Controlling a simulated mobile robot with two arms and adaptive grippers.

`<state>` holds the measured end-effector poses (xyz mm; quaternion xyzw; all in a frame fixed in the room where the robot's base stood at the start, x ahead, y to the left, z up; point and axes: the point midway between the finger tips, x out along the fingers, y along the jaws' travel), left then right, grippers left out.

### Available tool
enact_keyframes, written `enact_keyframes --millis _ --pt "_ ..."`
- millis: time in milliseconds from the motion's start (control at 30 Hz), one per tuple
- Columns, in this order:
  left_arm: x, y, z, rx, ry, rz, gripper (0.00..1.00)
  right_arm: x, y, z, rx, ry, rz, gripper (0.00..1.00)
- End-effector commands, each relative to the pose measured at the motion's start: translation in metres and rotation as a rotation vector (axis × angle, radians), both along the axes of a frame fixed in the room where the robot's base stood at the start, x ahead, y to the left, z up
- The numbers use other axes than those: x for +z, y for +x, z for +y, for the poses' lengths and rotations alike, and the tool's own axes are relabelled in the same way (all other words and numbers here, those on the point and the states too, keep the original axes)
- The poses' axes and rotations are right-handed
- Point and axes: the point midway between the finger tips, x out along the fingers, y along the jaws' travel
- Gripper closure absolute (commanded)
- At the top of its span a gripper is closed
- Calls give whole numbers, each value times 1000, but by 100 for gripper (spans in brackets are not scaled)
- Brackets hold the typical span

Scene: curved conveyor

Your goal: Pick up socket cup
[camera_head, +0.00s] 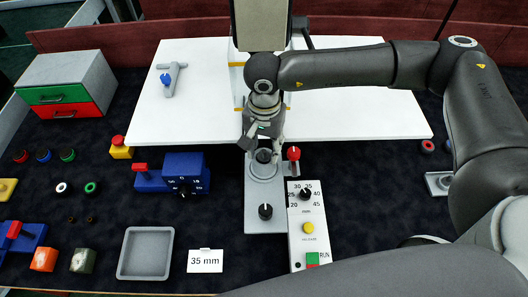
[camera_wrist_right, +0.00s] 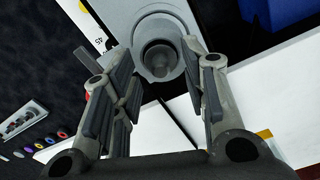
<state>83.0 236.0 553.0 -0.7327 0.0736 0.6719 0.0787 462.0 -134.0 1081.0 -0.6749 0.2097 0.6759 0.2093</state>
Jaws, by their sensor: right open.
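The socket cup (camera_head: 264,156) is a small dark grey round cup in the ring at the upper end of a grey fixture plate (camera_head: 256,216). In the right wrist view the cup (camera_wrist_right: 158,60) stands inside the round seat, its opening facing the camera. My right gripper (camera_head: 262,139) is over the cup, fingers pointing down. In the wrist view its open fingers lie on either side of the cup with nothing between them. I cannot tell how far above the cup the tips are. The gripper partly hides the cup in the head view. My left gripper is not in view.
A red-topped lever (camera_head: 294,160) stands close right of the ring. A black knob (camera_head: 265,211) is lower on the plate. A control panel (camera_head: 309,240) is on the right, a blue dial box (camera_head: 184,168) on the left. A white board (camera_head: 205,105) lies behind.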

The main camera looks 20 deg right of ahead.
Motion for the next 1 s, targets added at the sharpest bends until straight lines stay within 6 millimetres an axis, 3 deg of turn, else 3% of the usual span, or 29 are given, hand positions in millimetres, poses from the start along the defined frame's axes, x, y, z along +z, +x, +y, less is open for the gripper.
enact_keyframes --millis 333,667,1000 --pt "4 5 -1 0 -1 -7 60 -9 0 0 0 0 -1 60" --pt "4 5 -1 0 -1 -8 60 -8 0 0 0 0 -1 100" --pt "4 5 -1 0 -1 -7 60 -7 1 0 0 1 -3 100"
